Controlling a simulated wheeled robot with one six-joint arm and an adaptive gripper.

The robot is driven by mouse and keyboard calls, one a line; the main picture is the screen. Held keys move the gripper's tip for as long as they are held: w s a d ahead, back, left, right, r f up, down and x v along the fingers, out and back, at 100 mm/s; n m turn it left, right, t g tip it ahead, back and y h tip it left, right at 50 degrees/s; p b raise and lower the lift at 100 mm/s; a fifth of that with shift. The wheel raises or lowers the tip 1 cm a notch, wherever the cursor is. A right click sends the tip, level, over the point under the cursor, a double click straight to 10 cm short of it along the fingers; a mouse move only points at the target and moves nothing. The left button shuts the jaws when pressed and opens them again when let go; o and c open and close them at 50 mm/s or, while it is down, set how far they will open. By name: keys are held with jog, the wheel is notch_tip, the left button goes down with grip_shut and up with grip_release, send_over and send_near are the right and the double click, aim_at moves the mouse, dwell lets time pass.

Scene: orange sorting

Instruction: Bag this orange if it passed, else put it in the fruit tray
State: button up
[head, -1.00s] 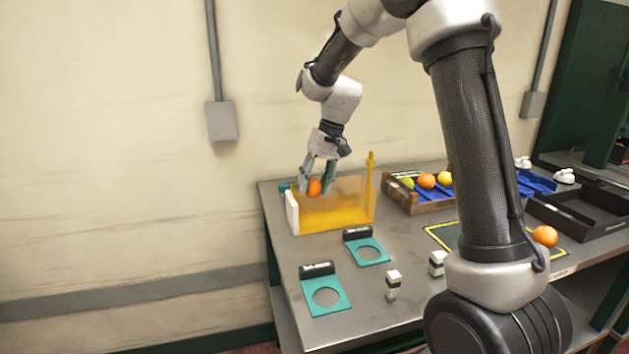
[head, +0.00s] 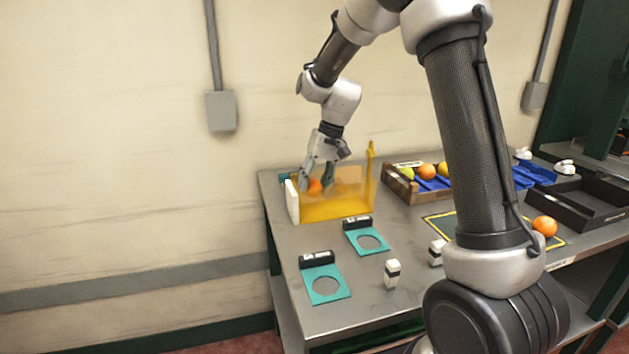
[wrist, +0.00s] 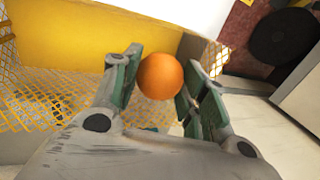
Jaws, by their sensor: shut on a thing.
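My gripper (head: 318,180) is shut on an orange (head: 315,187). The orange (wrist: 160,76) also shows in the wrist view, between the two green-padded fingers of my gripper (wrist: 158,78). My gripper reaches down into the open top of a yellow see-through container (head: 345,205) with a white end panel, and the orange is seen partly through its wall. The container's mesh side (wrist: 40,90) shows in the wrist view. A wooden tray (head: 402,190) with several fruits and blue dividers stands right of the container.
Another orange (head: 545,226) lies on a yellow-edged mat (head: 437,222) at the right, by a black tray (head: 575,212). Two teal ring plates (head: 327,272) (head: 352,242) and two small white-and-black blocks (head: 392,273) (head: 436,252) stand on the grey table (head: 365,300) in front.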

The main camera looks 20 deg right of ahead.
jog(key=shift+f, duration=0.9)
jog(key=o, duration=1.1)
jog(key=shift+r, duration=0.1)
jog(key=shift+r, duration=3.9)
jog(key=shift+w+d, duration=0.1)
